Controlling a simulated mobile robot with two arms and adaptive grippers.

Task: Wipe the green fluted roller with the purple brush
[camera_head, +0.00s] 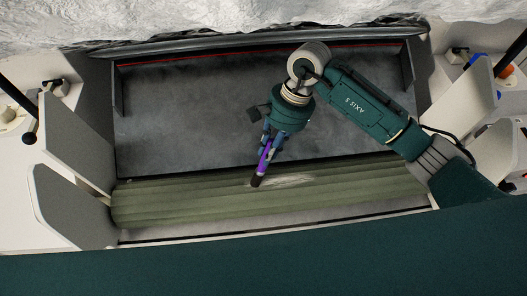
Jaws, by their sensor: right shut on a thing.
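The green fluted roller (180,203) lies lengthwise across the front of the machine bed. A pale, whitish patch (293,181) shows on it near the middle. My right gripper (266,147) is over the middle of the bed, pointing down toward the roller. It is shut on the purple brush (263,163). The brush is tilted, and its dark end (256,181) is at the roller, at the left end of the pale patch. I cannot tell whether it touches the roller. My left gripper is not in view.
The grey bed (180,120) behind the roller is clear. White fibre (220,20) lies along the back. Pale side plates (72,150) stand at the left, and another plate (465,100) stands at the right. A dark green edge runs along the front.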

